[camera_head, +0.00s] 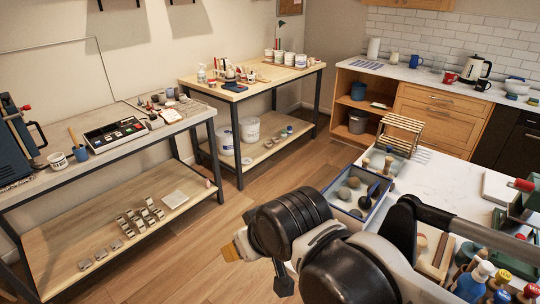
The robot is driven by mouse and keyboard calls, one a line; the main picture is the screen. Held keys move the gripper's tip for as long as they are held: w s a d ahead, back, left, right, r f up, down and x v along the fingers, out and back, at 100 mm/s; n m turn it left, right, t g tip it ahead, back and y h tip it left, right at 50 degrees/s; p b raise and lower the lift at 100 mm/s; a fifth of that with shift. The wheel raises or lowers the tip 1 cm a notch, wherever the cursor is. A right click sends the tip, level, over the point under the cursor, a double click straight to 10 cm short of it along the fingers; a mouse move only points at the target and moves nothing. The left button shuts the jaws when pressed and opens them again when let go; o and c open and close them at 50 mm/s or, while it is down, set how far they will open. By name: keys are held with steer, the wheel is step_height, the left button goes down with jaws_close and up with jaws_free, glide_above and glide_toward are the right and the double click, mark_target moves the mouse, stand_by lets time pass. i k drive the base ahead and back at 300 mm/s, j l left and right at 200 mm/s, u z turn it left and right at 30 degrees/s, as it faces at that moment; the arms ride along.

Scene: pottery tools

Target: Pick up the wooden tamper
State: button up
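I cannot pick out the wooden tamper for certain. Small pale wooden upright pieces (387,163) stand at the back of a blue-rimmed tray (377,213) on the white worktop. The tray also holds grey rounded pieces (346,193) and a dark-blue-handled tool. My arm crosses the lower middle of the view, in front of the worktop's near left edge, and hides part of it. My gripper (258,266) seems to be at the arm's lower left end, over the floor, with a tan-tipped part and a dark part showing. Its opening is unclear, and I see nothing held.
A wooden rack (402,134) stands behind the tray. Several coloured bottles (484,280) crowd the worktop's near right, with green trays (522,205) beyond. The worktop's middle (450,185) is mostly clear. Two workbenches stand left and back, with open wooden floor (200,262) between.

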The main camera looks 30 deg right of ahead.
mark_target(366, 161)
steer(key=i+j+z, duration=0.2)
steer(key=i, duration=0.3)
steer(key=i+j+z, duration=0.2)
steer(key=i, duration=0.3)
steer(key=i+j+z, duration=0.2)
steer(key=i+j, duration=0.15)
steer(key=i+z, duration=0.15)
steer(key=z, duration=0.3)
steer(key=i+z, duration=0.2)
steer(key=z, duration=0.25)
steer(key=i+z, duration=0.2)
steer(key=z, duration=0.3)
steer(key=i+j+z, duration=0.1)
steer(key=z, duration=0.35)
steer(key=i+j+z, duration=0.2)
steer(key=z, duration=0.25)
steer(key=i+j+z, duration=0.2)
steer(key=z, duration=1.1)
